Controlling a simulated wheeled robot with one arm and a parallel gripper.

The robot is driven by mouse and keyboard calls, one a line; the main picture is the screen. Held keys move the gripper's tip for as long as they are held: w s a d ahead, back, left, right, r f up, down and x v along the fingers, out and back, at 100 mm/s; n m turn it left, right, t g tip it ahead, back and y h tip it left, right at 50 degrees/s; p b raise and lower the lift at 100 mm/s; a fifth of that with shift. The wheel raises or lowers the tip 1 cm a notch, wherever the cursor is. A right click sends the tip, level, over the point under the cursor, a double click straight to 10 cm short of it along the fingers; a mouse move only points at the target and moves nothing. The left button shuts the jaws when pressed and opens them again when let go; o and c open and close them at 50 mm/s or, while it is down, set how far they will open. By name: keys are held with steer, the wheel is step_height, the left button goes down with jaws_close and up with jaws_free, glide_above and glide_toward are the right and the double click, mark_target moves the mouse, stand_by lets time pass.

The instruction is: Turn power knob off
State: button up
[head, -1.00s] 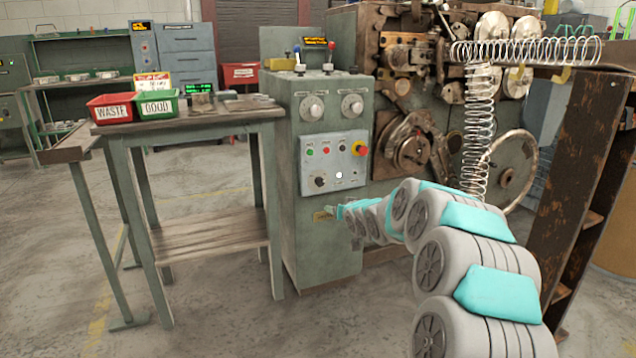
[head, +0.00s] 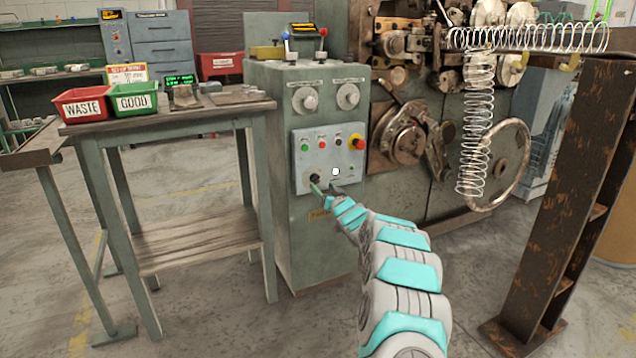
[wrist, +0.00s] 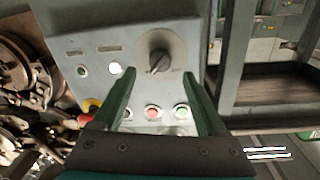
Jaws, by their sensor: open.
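The power knob is most likely the dark round knob (head: 315,179) at the lower left of the light control panel (head: 300,160). In the wrist view the knob (wrist: 160,52) sits on a round grey plate, with its pointer slanting; its marks are too small to read. My gripper (head: 323,187) is at the lower part of the panel, just below the knob in the head view. In the wrist view my gripper (wrist: 160,80) is open, its two green fingers spread with nothing between them. The knob lies beyond the fingertips, roughly centred; contact is not visible.
A red button (head: 358,143) on a yellow base and small buttons sit on the same panel. Two dials (head: 347,97) are above. A wooden-topped table (head: 180,120) with red and green bins stands left. A rusty steel stand (head: 570,190) and a spring are right.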

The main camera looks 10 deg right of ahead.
mark_target(318, 181)
steer(key=shift+p+x, duration=0.35)
steer(key=shift+x, duration=1.65)
steer(key=shift+w+a, duration=0.1)
steer(key=shift+w, duration=0.4)
steer(key=shift+c, duration=0.2)
jaws_close()
